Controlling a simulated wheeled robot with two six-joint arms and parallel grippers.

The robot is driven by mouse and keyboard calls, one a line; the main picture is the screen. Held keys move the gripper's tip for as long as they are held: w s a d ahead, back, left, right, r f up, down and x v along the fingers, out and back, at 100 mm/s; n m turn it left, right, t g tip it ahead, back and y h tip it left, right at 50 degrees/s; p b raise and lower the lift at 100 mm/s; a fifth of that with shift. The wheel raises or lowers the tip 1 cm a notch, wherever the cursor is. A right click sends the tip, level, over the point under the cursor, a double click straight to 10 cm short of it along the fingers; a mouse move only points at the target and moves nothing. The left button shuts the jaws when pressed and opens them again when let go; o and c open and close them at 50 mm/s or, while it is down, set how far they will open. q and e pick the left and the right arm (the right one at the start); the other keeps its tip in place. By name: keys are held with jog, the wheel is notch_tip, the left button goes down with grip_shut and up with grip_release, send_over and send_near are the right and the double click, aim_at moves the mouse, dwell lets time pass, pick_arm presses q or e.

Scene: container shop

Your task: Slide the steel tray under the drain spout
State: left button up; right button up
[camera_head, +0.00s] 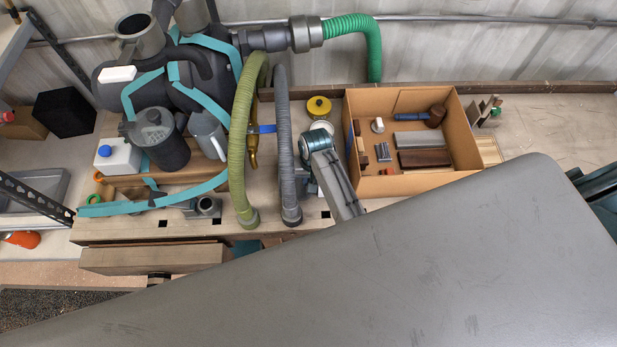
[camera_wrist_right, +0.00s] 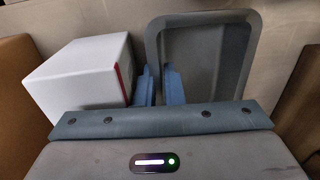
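In the right wrist view, the grey steel tray (camera_wrist_right: 205,60) has a raised rim and rounded corners. The blue fingers of my right gripper (camera_wrist_right: 159,85) stand close together on either side of its left wall, one inside and one outside, and look shut on it. In the head view a brass spout (camera_head: 253,152) with a blue handle hangs below the machine, beside the ribbed hoses. My right gripper cannot be made out clearly there; my arm links cover much of the picture. My left gripper is not in view.
A white box (camera_wrist_right: 85,72) with a red stripe stands left of the tray. In the head view a cardboard box (camera_head: 466,150) of tools sits on the workbench (camera_head: 130,230). A green hose (camera_head: 238,165) and a grey hose (camera_head: 283,150) hang over the bench front. Another tray (camera_head: 22,222) lies far left.

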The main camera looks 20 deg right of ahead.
jog(key=shift+f, duration=0.3)
jog(key=shift+c, duration=0.2)
grip_shut()
jog(key=shift+a, duration=0.1)
